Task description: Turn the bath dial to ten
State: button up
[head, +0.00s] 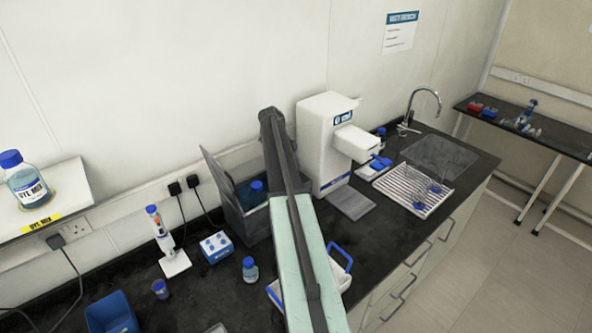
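The bath (232,214) is a dark box with blue water inside, against the wall on the left of my arm. Its grey lid stands raised at its left side. A blue-capped bottle (257,188) stands in it. I cannot make out the bath's dial or any numbers; my arm covers part of the bath's right side. My arm rises from the bottom of the picture, with a pale green link and dark links, and bends at the top. The fingers of my gripper do not show.
A white dispenser (318,160) stands right of my arm. Further right are a drying rack (400,187) and a sink (440,152). A blue tube rack (216,247), a small bottle (250,270), a pipette stand (175,263) and a blue bin (111,314) stand on the left counter.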

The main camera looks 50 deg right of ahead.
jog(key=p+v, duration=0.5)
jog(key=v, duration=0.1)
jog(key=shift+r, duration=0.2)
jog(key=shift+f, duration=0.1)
